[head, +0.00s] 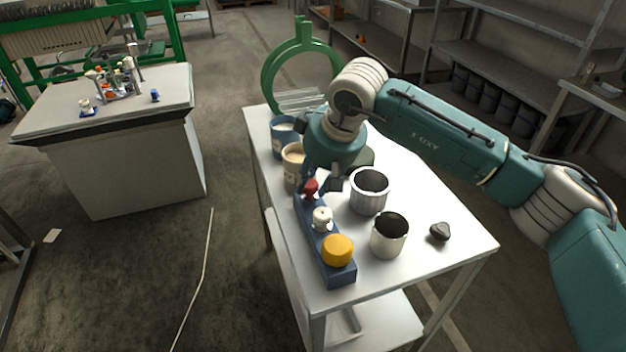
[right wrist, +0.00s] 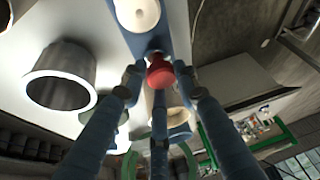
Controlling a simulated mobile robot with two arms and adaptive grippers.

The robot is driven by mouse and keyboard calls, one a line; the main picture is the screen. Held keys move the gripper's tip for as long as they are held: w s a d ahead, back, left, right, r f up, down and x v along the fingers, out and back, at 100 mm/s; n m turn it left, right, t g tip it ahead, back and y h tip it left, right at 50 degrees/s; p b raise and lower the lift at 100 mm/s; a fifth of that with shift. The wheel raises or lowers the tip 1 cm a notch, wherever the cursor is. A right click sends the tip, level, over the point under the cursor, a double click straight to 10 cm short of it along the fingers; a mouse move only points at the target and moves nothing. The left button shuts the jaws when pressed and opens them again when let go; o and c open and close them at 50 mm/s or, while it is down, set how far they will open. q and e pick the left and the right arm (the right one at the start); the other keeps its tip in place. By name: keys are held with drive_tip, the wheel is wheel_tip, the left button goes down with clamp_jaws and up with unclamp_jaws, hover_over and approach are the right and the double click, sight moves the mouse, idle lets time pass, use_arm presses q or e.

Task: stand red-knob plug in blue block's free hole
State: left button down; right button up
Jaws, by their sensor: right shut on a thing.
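The blue block (head: 319,245) lies lengthwise along the left side of the white table. A yellow knob (head: 337,250) stands at its near end and a white knob (head: 322,219) at its middle. The red-knob plug (head: 311,188) is at the far end of the block, upright as far as I can see. My right gripper (head: 322,183) comes down there and is shut on it. In the right wrist view the fingers surround the red knob (right wrist: 160,73), with the blue block (right wrist: 150,42) behind. The plug's lower part and the hole are hidden, so I cannot tell how deep it sits. My left gripper is out of view.
Two metal cups (head: 369,191) (head: 389,236) stand right of the block, with a dark stone-like lump (head: 440,231) further right. A beige pot (head: 293,165) and a blue pot (head: 284,136) stand beyond the block. A green ring frame (head: 300,62) rises at the table's far end.

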drive_tip(key=shift+f+b, duration=0.35)
drive_tip(key=shift+f, duration=0.1)
drive_tip(key=o, duration=1.3)
drive_tip(key=shift+c, duration=0.2)
drive_tip(key=shift+r, duration=0.1)
drive_tip(key=v, duration=1.2)
drive_tip(key=shift+s, duration=0.1)
